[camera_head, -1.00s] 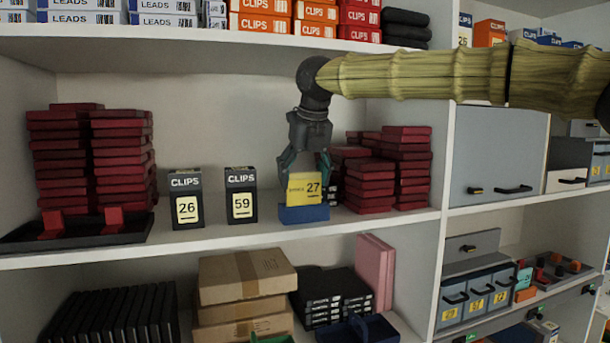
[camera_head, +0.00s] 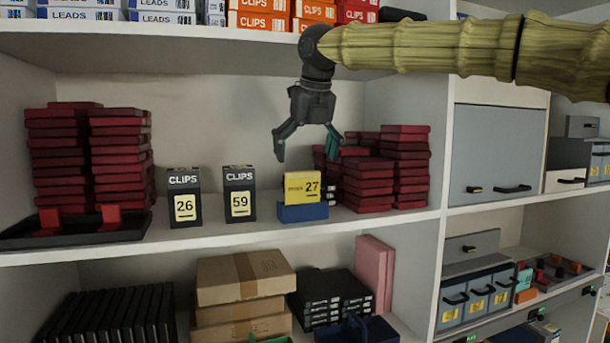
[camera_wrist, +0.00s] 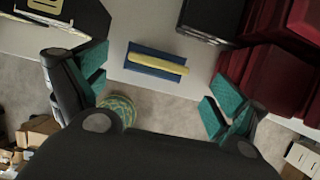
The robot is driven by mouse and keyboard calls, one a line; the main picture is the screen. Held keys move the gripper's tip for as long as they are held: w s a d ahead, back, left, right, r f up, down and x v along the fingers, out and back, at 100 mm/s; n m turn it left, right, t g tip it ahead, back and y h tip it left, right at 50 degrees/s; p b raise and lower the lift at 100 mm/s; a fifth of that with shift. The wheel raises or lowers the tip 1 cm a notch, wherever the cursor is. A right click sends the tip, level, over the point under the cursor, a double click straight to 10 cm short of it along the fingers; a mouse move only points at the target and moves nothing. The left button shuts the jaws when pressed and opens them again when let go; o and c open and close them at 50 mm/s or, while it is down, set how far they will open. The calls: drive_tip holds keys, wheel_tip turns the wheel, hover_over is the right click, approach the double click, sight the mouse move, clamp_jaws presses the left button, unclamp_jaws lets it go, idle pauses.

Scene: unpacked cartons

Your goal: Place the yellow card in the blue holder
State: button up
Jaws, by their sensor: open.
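The yellow card (camera_head: 302,187), marked 27, stands upright in the blue holder (camera_head: 303,212) on the middle shelf. In the wrist view the card (camera_wrist: 157,66) shows edge-on as a yellow strip, slightly askew over the blue holder (camera_wrist: 141,50). My gripper (camera_head: 308,157) is open and empty above the card, its fingers spread wide and apart from it. In the wrist view the teal finger pads of my gripper (camera_wrist: 158,92) lie on both sides, clear of the card and holder.
Two black CLIPS boxes marked 26 (camera_head: 185,198) and 59 (camera_head: 240,194) stand left of the holder. Stacks of dark red boxes (camera_head: 372,175) stand close on the right. A black tray (camera_head: 75,235) lies at far left. The upper shelf (camera_head: 200,37) is near my wrist.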

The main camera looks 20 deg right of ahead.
drive_tip(key=b+v, duration=0.1)
drive_tip(key=v, duration=0.6)
drive_tip(key=shift+f, duration=0.1)
